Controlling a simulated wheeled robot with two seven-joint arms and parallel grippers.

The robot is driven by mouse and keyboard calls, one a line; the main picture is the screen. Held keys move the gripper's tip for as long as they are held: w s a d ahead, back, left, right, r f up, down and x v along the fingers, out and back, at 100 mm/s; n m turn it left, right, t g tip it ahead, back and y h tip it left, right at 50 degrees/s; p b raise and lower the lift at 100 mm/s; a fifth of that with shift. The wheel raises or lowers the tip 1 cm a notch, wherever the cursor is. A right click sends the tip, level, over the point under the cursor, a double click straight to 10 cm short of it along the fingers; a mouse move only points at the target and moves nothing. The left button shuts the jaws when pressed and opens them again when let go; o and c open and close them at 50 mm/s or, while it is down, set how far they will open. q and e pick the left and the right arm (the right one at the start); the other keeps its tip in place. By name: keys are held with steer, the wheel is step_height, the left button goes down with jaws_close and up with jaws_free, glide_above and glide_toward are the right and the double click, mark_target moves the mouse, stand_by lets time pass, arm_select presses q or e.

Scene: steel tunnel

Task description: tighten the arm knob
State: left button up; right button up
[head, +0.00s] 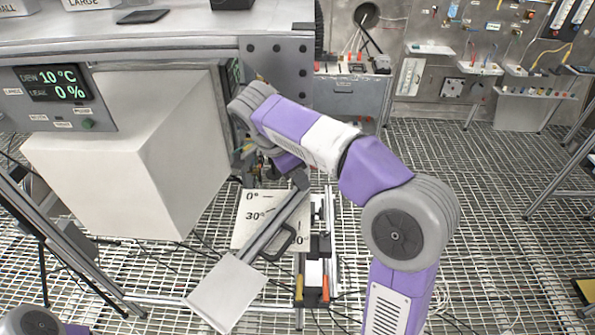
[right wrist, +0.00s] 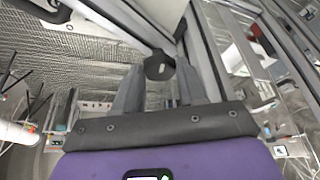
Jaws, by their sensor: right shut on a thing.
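My right gripper (right wrist: 160,85) has its two grey fingers on either side of a dark, round-lobed arm knob (right wrist: 160,66) in the right wrist view. The fingers are shut on the knob, which sits by grey metal rails. In the head view my right gripper (head: 299,181) points down at the upper end of a tilted grey arm (head: 268,232). There the knob is hidden by the gripper. The arm lies across a pale angle plate (head: 258,201) marked 0° and 30°, and carries a flat grey plate (head: 227,292) at its lower end. My left gripper is out of view.
A large white box (head: 130,165) hangs under the bench (head: 160,45) at left, beside a display panel reading 10 °C and 0 %. A slide rail with orange-ended parts (head: 313,285) stands right of the angle plate. Open grid floor (head: 500,190) lies at right.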

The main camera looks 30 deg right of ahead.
stand_by(0.3)
steer(key=o, duration=1.1)
steer(key=shift+c, duration=0.2)
